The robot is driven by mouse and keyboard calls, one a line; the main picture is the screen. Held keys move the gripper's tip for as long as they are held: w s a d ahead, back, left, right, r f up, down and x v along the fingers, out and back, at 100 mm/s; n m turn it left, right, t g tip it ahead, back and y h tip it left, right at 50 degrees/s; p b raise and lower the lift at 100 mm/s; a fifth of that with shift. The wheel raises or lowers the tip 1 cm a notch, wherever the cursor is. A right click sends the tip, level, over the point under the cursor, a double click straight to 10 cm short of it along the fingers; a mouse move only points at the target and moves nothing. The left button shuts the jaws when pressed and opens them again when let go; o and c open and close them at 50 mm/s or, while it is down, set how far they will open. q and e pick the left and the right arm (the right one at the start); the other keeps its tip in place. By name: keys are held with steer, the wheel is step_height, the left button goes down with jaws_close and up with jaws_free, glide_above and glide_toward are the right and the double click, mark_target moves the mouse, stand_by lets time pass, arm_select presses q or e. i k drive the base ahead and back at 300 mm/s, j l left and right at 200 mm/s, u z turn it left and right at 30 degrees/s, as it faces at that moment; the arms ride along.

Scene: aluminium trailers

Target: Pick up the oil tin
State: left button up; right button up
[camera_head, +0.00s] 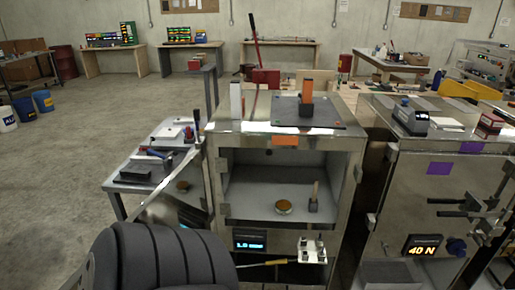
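A low round tin (284,206) with a golden-brown top sits on the floor of the open metal cabinet compartment (245,203). It is the most tin-like thing in view, but no label is readable, so I cannot confirm that it is the oil tin. A small dark block with an upright wooden handle (313,197) stands just right of it, apart from it. Neither of my grippers can be made out.
On the cabinet top stand an orange-topped piece (307,92) and a white upright piece (236,101). A side table with tools (142,170) is at left. A second metal cabinet (430,180) stands at right. A large dark ribbed shape fills the lower left. Open floor lies at left.

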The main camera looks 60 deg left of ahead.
mark_target(282, 207)
steer(key=i+j+u, duration=0.15)
steer(key=u, duration=0.3)
steer(key=i+j+u, duration=0.1)
steer(key=i+u, duration=0.15)
steer(key=u, duration=0.2)
steer(key=i+u, duration=0.2)
steer(key=u, duration=0.3)
steer(key=i+u, duration=0.2)
steer(key=u, duration=0.25)
